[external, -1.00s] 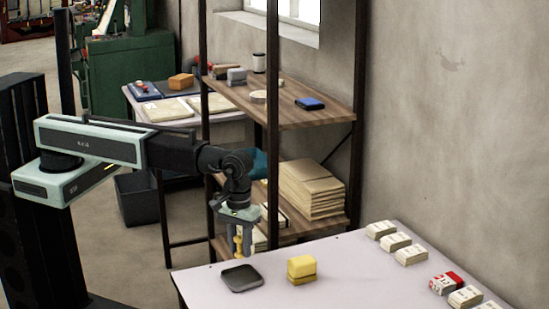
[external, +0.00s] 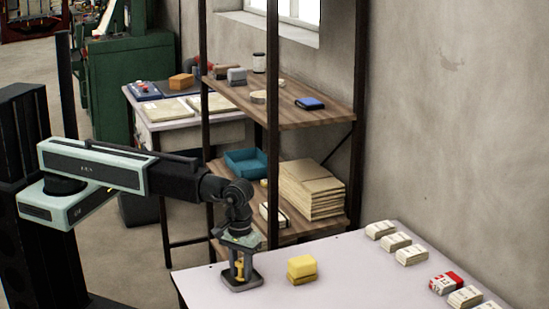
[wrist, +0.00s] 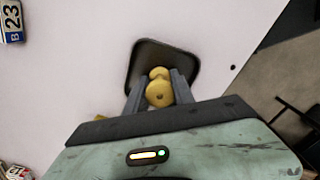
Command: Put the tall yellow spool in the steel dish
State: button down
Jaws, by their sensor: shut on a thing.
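The tall yellow spool (external: 239,270) is upright between the fingers of my gripper (external: 240,272). My gripper is shut on it and points down over the steel dish (external: 253,284), a dark, shallow, square dish on the pale table. In the wrist view the spool (wrist: 159,92) shows between the two grey fingers (wrist: 160,92), with the dish (wrist: 144,52) around and behind it. The spool's lower end is low over or inside the dish; I cannot tell whether it touches the bottom.
A yellow block (external: 302,269) stands on the table (external: 345,275) just right of the dish. Several small boxes (external: 410,254) line the table's far right side. A shelf rack (external: 330,113) with a blue bin (external: 245,162) and stacked cardboard stands behind. The table's middle is clear.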

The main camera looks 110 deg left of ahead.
aim_at(241, 262)
jog(key=shift+f, duration=0.1)
jog(key=c, duration=1.1)
grip_release()
notch_tip(241, 262, up, 12)
jog(key=p, duration=1.2)
jog(key=shift+r, duration=0.25)
jog(key=shift+s+a+f+m, duration=0.1)
jog(key=shift+s+a+m, duration=0.4)
jog(key=shift+s+m, duration=1.95)
jog(key=shift+s+a+m, duration=0.45)
jog(key=shift+s+m, duration=1.55)
jog(key=shift+m, duration=0.95)
jog(key=shift+s+a+f+m, duration=0.1)
jog(key=shift+s+a+m, duration=0.4)
jog(key=shift+s+m, duration=1.95)
jog(key=shift+w+r+m, duration=0.1)
jog(key=shift+w+m, duration=0.15)
